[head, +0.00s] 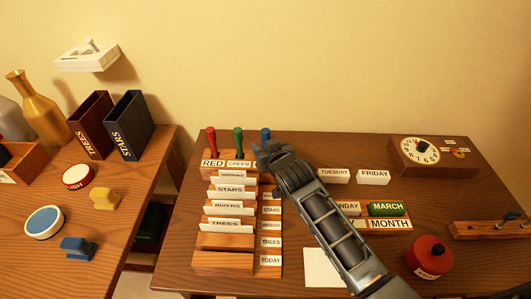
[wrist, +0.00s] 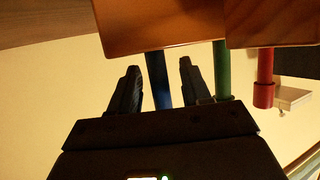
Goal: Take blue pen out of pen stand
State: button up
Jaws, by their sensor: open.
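The blue pen (head: 266,135) stands in the pen stand (head: 213,164) at the back left of the desk, right of the green pen (head: 238,142) and the red pen (head: 211,141). My gripper (head: 264,156) is at the stand and covers its right end in the head view. In the wrist view my gripper (wrist: 160,85) is open, with the blue pen (wrist: 158,80) between its two fingers. I see a gap on both sides of the pen. The green pen (wrist: 222,70) is just outside one finger.
A card rack (head: 225,262) with several labelled cards stands in front of the pen stand. Day blocks (head: 373,177), a clock (head: 420,150) and a red round pot (head: 429,253) are to the right. A side table (head: 105,235) with binders is at left.

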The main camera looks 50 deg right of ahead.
jog(key=shift+w+d+f, duration=0.25)
jog(key=shift+w+d, duration=0.05)
jog(key=shift+w, duration=0.2)
jog(key=shift+c, duration=0.4)
grip_shut()
